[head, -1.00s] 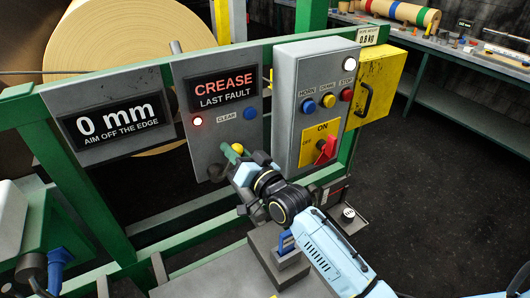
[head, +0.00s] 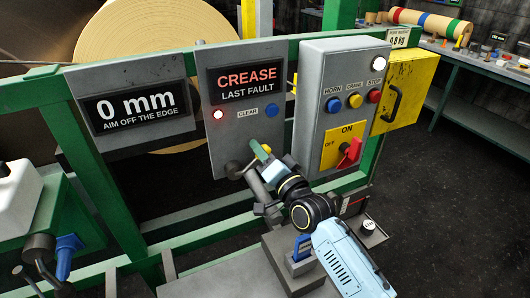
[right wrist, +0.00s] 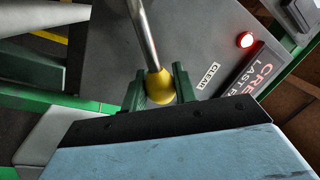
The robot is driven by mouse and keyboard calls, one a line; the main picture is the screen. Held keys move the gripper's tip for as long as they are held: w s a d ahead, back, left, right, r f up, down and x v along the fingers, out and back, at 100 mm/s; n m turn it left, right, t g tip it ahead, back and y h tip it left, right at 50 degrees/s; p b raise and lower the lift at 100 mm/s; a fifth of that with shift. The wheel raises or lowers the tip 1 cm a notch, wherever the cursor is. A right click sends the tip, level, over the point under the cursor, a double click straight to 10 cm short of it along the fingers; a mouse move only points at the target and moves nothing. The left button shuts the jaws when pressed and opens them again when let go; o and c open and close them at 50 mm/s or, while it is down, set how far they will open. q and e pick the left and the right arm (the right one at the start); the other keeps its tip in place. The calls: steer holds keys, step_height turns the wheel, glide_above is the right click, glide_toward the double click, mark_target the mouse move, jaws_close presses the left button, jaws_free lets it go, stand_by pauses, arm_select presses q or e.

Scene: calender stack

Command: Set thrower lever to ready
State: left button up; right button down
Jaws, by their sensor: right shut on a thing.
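The thrower lever shows in the right wrist view as a metal rod (right wrist: 143,35) ending in a yellow ball knob (right wrist: 160,87). My right gripper (right wrist: 160,90) has its green fingers on both sides of the knob and is shut on it. In the head view my right gripper (head: 261,152) is in front of the grey panel (head: 220,138), below the "CLEAR" button. The lever's dark pivot (head: 233,168) is just left of the fingers. The knob and rod are mostly hidden there by my gripper. My left gripper is not in view.
The panel has a "CREASE / LAST FAULT" display (head: 246,82), a lit red lamp (head: 218,114) and a blue button (head: 271,110). Right of it is a control box (head: 325,100) with buttons and a red rotary switch (head: 351,150). A green frame rail (head: 275,47) runs behind.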

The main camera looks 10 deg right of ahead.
steer(key=c, duration=1.1)
jaws_free()
steer(key=v, duration=1.3)
steer(key=shift+s, duration=0.2)
